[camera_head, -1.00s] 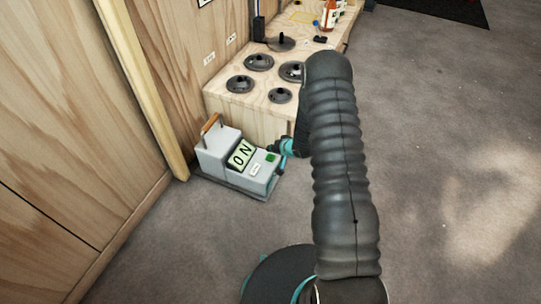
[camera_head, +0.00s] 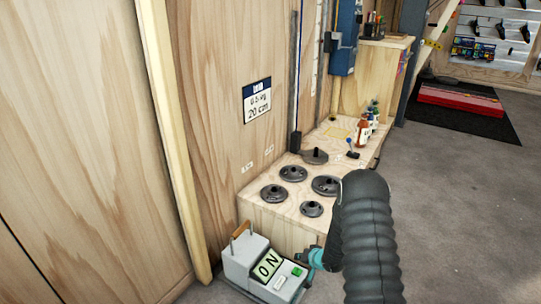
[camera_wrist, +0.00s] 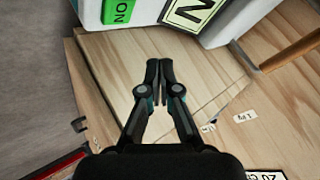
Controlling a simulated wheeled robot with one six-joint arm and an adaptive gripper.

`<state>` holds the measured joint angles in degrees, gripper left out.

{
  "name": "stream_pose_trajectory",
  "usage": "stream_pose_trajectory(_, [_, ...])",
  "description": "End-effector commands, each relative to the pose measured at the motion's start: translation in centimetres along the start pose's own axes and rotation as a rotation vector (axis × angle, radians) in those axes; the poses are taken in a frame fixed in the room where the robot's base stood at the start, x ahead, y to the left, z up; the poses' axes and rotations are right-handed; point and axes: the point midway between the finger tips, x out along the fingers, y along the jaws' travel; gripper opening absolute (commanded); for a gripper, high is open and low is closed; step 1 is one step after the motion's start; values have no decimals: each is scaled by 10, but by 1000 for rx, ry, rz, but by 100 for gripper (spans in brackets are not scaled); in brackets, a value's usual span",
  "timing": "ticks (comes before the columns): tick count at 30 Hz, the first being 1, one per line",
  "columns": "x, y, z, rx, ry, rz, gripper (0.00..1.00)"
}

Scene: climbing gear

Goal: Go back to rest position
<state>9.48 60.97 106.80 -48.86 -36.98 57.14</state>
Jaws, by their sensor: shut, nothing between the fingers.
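My gripper (camera_wrist: 158,75) is shut and empty in the wrist view, its two dark fingertips together. It is close to a grey-white box device with a display reading "ON" (camera_head: 268,264) and a green button (camera_head: 297,271). In the wrist view the green button (camera_wrist: 120,12) and part of the display (camera_wrist: 190,12) show at the top edge, beyond the fingertips. In the head view my dark ribbed arm covers the lower right, and the gripper's fingertips are hard to make out beside the box.
A wooden bench (camera_head: 262,212) behind the box holds several dark round weights (camera_head: 294,173) and bottles (camera_head: 362,132). A wooden wall (camera_head: 90,130) with a wood post stands at left. Open grey floor (camera_head: 450,190) lies at right; a red case (camera_head: 460,100) sits on a black mat.

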Motion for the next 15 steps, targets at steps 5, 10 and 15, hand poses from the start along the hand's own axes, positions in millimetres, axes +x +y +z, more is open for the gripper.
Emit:
stream_pose_trajectory(5, [-2, 22, 12, -103, -57, 96, 0])
stream_pose_trajectory(10, [-16, 61, 51, -164, -193, 262, 0])
stream_pose_trajectory(15, [-53, 79, 66, -205, -312, 397, 0])
